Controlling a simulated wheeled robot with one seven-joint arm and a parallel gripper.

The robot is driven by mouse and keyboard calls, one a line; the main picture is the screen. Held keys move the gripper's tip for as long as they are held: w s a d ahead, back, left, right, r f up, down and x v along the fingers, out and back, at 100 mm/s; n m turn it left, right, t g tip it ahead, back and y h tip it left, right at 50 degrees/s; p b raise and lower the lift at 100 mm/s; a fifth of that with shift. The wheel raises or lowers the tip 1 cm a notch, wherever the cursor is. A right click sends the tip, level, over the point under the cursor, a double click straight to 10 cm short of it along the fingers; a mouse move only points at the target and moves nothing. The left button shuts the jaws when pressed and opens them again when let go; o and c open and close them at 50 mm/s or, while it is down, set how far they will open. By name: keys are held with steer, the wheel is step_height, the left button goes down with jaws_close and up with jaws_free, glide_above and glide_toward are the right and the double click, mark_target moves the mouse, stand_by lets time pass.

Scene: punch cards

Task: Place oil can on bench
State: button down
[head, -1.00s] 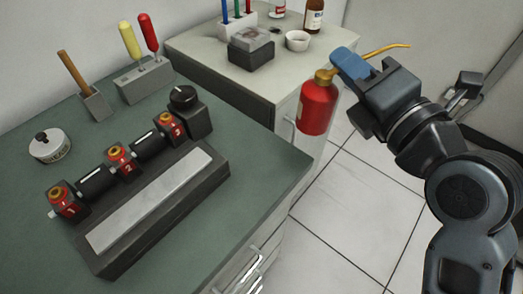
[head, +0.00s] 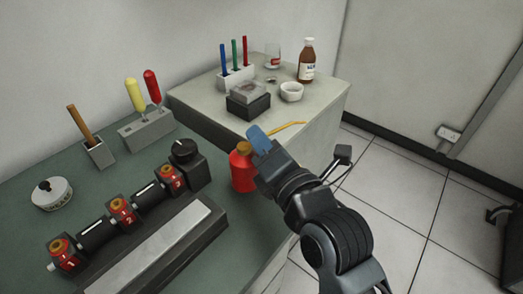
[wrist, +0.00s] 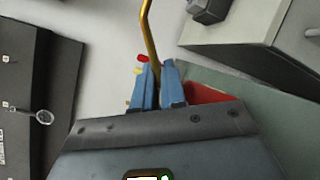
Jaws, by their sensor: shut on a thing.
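The oil can is a red can (head: 241,172) with a brass cap and a long, thin brass spout. My gripper (head: 255,140) has blue fingers and is shut on the oil can near its top. The can hangs upright at the right edge of the green bench top (head: 50,225) in the head view. I cannot tell whether its base touches the bench. In the wrist view, the blue fingers (wrist: 158,85) are close together, with the brass spout (wrist: 150,35) rising beyond them and part of the red body (wrist: 210,95) at their right.
A black device with numbered red units (head: 122,211) fills the bench's front middle.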

steer(key=shift+f, duration=1.85)
steer(key=c, duration=1.1)
jaws_free()
steer(key=shift+c, duration=0.2)
steer(key=shift+r, duration=0.15)
steer(key=b+v, duration=0.2)
steer(key=v, duration=1)
steer(key=shift+r, duration=0.1)
